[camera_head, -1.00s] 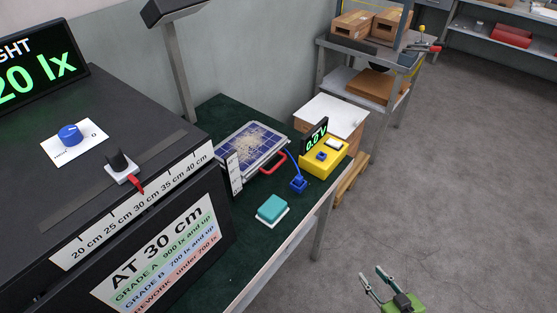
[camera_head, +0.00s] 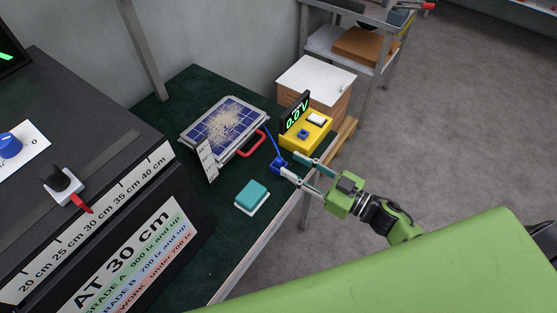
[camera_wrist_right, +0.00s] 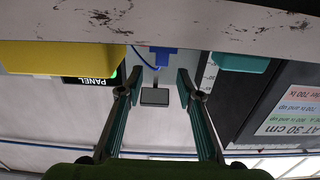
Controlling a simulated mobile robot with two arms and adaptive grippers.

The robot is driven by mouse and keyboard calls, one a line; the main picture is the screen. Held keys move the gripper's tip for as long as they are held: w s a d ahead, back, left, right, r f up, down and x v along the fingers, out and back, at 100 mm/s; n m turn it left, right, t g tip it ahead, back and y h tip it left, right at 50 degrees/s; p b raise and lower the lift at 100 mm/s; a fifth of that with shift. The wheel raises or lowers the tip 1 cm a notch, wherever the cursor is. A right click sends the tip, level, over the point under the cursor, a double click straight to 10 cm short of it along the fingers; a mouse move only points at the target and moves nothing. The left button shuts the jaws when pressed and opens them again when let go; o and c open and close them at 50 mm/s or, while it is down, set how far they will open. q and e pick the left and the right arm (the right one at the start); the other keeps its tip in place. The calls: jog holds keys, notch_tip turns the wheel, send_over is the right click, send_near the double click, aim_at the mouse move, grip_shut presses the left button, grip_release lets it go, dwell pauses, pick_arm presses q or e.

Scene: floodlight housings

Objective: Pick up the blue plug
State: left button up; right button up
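The blue plug (camera_head: 276,163) sits on the dark green bench top, with a blue cable running up behind it. It also shows in the right wrist view (camera_wrist_right: 160,56), just beyond and between the fingertips. My right gripper (camera_head: 293,166) reaches in from the right over the bench's edge. Its two fingers are apart and point at the plug, with nothing held; one fingertip partly covers the plug's right side in the head view. In the wrist view the gripper (camera_wrist_right: 159,74) is also open. I cannot tell whether a finger touches the plug. My left gripper is not in view.
A yellow meter box (camera_head: 300,142) with a 0.0 V display stands just behind the plug. A teal block (camera_head: 252,194) is in front. The bench edge (camera_head: 262,241) runs below my gripper.

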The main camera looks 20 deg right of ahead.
aim_at(282, 162)
jog(key=x, duration=0.3)
jog(key=f+x, duration=0.1)
jog(key=x, duration=0.1)
jog(key=shift+w+a+p, duration=0.15)
jog(key=shift+a+p, duration=0.15)
jog(key=shift+p, duration=0.05)
grip_shut()
